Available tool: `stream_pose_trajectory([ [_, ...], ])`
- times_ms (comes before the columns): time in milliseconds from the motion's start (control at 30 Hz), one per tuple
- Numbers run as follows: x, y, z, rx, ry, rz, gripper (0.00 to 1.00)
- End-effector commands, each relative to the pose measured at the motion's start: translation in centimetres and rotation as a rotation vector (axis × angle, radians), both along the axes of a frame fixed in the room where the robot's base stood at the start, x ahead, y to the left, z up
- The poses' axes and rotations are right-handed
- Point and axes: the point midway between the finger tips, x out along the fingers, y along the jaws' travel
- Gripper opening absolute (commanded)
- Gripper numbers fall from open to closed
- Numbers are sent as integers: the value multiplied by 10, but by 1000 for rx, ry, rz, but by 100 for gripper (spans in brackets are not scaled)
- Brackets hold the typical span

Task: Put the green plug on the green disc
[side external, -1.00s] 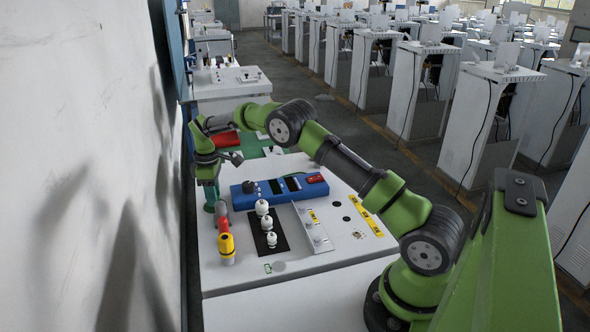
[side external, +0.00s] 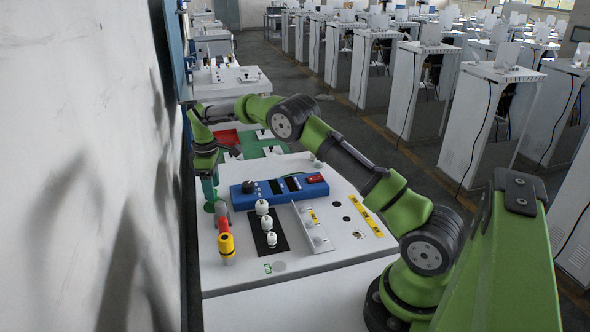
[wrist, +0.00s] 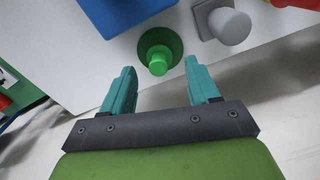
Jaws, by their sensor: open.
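The green plug (wrist: 158,62) shows in the wrist view as a bright green knob on a darker green round piece (wrist: 165,40). I cannot tell whether that round piece is the green disc or the plug's own base. My gripper (wrist: 160,82) is open, and its teal fingers sit apart on either side of the knob's near end, with nothing clearly held. In the side view my gripper (side external: 208,196) is low at the panel's left edge. Its fingers hide what is there, and I cannot pick out the plug or disc.
A grey knob on a square base (wrist: 225,24) is right of the green plug. A blue box (side external: 279,190), white knobs on a black plate (side external: 280,238), a red piece (side external: 223,224) and a yellow piece (side external: 226,243) stand on the white panel (side external: 235,278). A wall is at left.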

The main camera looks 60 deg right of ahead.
Motion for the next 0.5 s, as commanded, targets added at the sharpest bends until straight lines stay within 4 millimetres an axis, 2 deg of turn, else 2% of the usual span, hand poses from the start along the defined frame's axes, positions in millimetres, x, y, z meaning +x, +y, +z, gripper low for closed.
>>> stream_pose_trajectory([
  [33, 1, 0, 13, -1, -5, -1, 60],
  [200, 1, 0, 50, -2, -5, 0, 60],
  [333, 1, 0, 72, -2, -3, 1, 60],
  [500, 0, 0, 89, 0, -2, 0, 60],
])
